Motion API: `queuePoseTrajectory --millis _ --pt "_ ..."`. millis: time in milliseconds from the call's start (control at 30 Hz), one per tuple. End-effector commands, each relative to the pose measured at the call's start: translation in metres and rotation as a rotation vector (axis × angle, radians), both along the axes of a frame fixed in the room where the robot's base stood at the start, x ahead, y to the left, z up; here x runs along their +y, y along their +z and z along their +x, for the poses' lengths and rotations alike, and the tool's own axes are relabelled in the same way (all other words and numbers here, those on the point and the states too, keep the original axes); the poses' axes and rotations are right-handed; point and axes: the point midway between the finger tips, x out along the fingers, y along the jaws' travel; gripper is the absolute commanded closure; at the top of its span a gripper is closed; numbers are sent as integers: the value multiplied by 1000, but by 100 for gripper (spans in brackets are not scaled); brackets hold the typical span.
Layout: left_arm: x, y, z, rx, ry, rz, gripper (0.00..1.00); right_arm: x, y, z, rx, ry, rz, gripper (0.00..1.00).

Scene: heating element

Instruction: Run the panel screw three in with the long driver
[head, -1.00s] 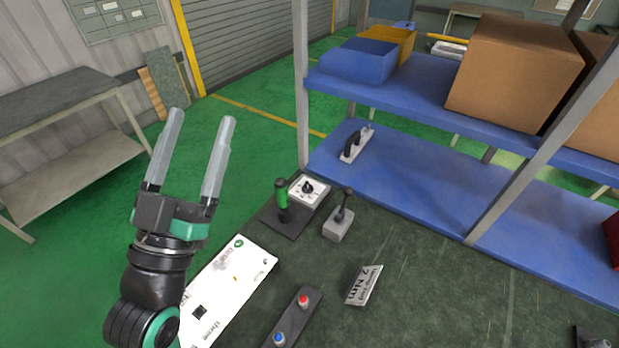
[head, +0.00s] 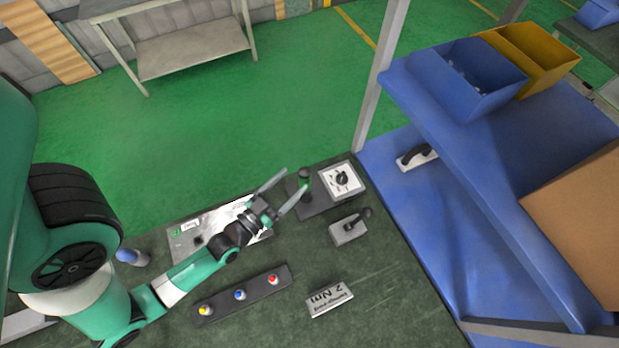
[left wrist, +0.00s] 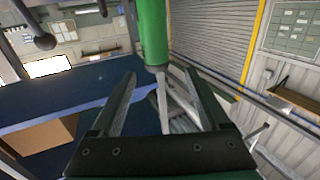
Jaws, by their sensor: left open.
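A green-handled driver (head: 304,182) stands upright on a dark base at the bench's far edge. My left gripper (head: 295,179) is open and empty. Its two fingers point at the green handle, which looks just beyond or between the fingertips. In the left wrist view the green handle (left wrist: 153,32) hangs in the gap ahead of the fingers (left wrist: 158,78), with no contact visible. The white panel (head: 187,231) lies on the bench, partly hidden under my left arm. I cannot make out its screws. My right gripper is out of view.
A white dial box (head: 341,180) sits right of the driver. A grey block with a black lever (head: 349,230) is nearer. A button bar (head: 262,287) and a "2 Nm" sign (head: 329,299) lie in front. Blue shelving (head: 425,215) stands to the right.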

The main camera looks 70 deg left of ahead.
Motion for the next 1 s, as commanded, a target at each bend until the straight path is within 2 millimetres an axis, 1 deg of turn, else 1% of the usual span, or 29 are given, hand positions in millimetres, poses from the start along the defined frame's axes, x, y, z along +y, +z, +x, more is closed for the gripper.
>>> queuePoseTrajectory --millis 33,133,367,467,533,633,733,900,933,1000 --pt "5 1 10 -4 0 2 21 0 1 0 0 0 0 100" --pt "12 1 23 -2 0 1 21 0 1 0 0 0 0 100" --pt "16 0 32 0 -1 -1 21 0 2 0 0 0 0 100" --pt "21 -1 45 -2 -2 0 21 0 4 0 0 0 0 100" --pt "26 -3 57 -3 -2 1 21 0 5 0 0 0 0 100" --pt "33 -5 70 -2 -1 1 21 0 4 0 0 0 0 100" --pt "36 -6 76 0 -1 1 21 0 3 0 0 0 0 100" --pt "36 -6 76 1 -1 0 21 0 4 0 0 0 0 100" --pt "36 -6 76 1 -1 0 23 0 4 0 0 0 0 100" --pt "36 -6 76 0 -1 0 35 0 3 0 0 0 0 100"
